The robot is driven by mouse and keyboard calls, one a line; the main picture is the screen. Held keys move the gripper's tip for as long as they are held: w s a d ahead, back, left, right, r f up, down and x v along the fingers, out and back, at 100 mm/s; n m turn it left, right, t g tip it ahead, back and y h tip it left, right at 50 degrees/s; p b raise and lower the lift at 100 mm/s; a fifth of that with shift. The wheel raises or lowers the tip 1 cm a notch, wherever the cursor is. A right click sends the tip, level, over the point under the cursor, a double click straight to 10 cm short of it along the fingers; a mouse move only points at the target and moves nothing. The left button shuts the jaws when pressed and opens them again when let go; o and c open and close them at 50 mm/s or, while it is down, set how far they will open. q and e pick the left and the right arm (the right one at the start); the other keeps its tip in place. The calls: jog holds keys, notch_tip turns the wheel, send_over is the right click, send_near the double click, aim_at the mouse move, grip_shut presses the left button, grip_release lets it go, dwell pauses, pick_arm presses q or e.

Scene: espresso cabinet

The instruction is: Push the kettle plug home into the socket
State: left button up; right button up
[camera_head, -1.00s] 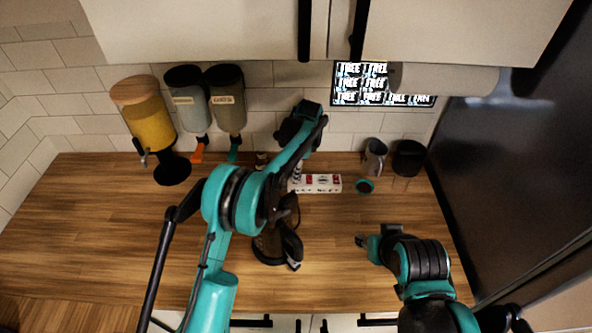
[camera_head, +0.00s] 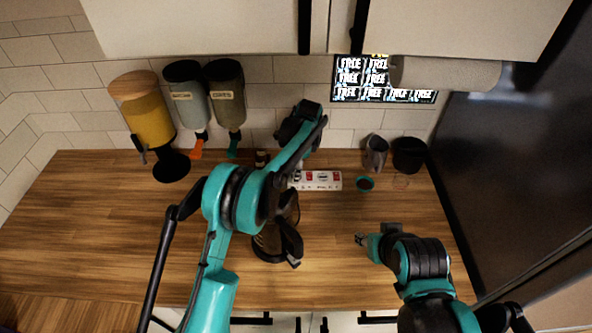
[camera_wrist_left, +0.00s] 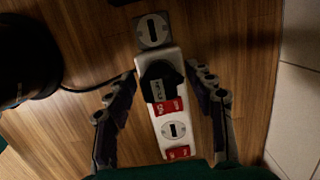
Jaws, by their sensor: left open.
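The white power strip (camera_head: 322,181) lies on the counter near the back wall and fills the middle of the left wrist view (camera_wrist_left: 168,150). A black plug (camera_wrist_left: 158,80) sits at one of its sockets; I cannot tell how deep it is. The dark kettle (camera_head: 268,244) stands in front of the strip, partly hidden by my left arm; it shows at the left of the wrist view (camera_wrist_left: 22,55). My left gripper (camera_wrist_left: 160,74) is open, one finger each side of the strip and plug, touching neither visibly. My right gripper (camera_head: 361,240) is over the counter at right; its jaw opening is unclear.
A dark cord (camera_wrist_left: 92,86) runs from the kettle side toward the strip. A grey slotted socket piece (camera_wrist_left: 152,30) is at the strip's far end.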

pick_arm(q)
notch_tip(320, 180, up, 12)
jog(key=d, duration=0.1)
jog(key=shift+d, duration=0.4)
jog(key=shift+f, duration=0.15)
